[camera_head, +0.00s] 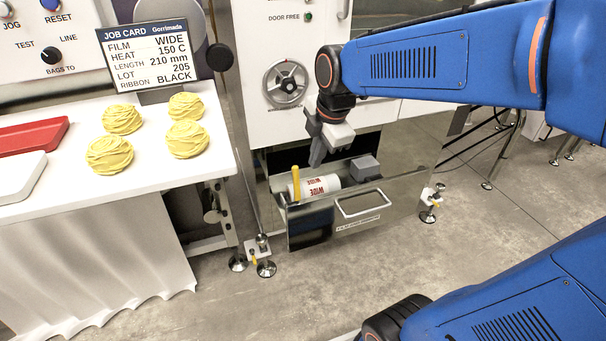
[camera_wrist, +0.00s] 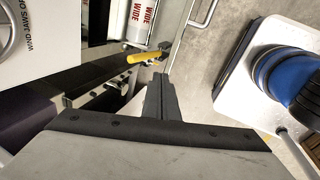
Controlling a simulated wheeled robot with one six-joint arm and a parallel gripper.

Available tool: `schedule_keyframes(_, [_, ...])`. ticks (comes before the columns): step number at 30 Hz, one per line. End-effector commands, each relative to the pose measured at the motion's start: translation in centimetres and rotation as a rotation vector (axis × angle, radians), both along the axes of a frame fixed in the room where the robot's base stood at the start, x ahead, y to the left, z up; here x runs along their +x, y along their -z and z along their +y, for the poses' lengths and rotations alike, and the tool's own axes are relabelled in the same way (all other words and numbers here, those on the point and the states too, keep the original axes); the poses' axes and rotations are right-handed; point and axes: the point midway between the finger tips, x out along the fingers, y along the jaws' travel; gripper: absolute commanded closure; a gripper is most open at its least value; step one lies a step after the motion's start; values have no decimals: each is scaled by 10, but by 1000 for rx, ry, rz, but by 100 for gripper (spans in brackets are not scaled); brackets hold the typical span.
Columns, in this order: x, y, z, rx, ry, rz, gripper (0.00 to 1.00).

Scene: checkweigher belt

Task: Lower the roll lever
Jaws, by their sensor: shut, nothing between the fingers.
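The roll lever is a yellow handle (camera_head: 296,183) standing upright at the left end of the open drawer (camera_head: 318,218). A white film roll (camera_head: 320,186) marked WIDE in red lies in the drawer beside it. My gripper (camera_head: 316,160) points down above the drawer, a little up and right of the lever, apart from it. In the wrist view the lever (camera_wrist: 146,57) shows just beyond my shut fingers (camera_wrist: 160,95), and part of the roll (camera_wrist: 140,22) shows behind it. The fingers hold nothing.
The drawer's front handle (camera_head: 361,203) and a grey block (camera_head: 365,168) are to the right of the roll. A handwheel (camera_head: 286,83) is on the cabinet above. A white table (camera_head: 110,184) with yellow nests (camera_head: 110,154) and a job card (camera_head: 153,52) stands left.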

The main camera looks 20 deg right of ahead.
Motion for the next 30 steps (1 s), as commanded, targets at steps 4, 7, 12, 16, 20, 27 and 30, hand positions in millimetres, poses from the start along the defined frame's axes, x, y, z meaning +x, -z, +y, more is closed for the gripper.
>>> schedule_keyframes(4, [0, 0, 0, 0, 1, 0, 100])
schedule_keyframes(7, [0, 3, 0, 0, 1, 1, 100])
schedule_keyframes(12, [5, 19, 1, 0, 2, 2, 100])
schedule_keyframes(16, [11, 40, 3, 0, 2, 5, 100])
schedule_keyframes(20, [18, 62, 4, 0, 2, 5, 100])
schedule_keyframes(27, [32, 99, 8, 0, 2, 3, 100])
schedule_keyframes(30, [45, 99, 10, 0, 1, 1, 100])
